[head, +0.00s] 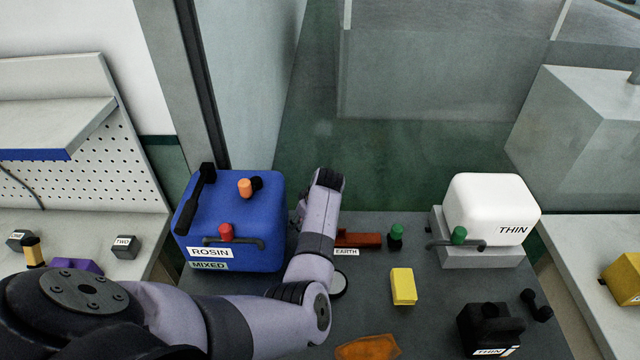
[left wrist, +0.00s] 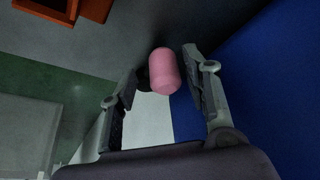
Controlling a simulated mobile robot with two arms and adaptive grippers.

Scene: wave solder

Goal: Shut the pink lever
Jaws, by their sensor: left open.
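The pink lever (left wrist: 163,72) shows in the left wrist view as a rounded pink knob with a dark part behind it, close to the blue box. In the head view I do not see the lever; my arm covers that place. My left gripper (left wrist: 159,66) is open, with one finger on each side of the pink knob. I cannot tell whether either finger touches it. In the head view my left forearm reaches up beside the blue box (head: 262,200) labelled ROSIN, and the fingers are hardly visible. My right gripper is not in view.
The blue box carries a red knob (head: 226,232) and an orange knob (head: 245,188). To the right are a red-brown block (head: 358,240), a green-topped knob (head: 396,232), a yellow block (head: 403,287) and a white THIN box (head: 490,205). An orange piece (head: 368,347) lies in front.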

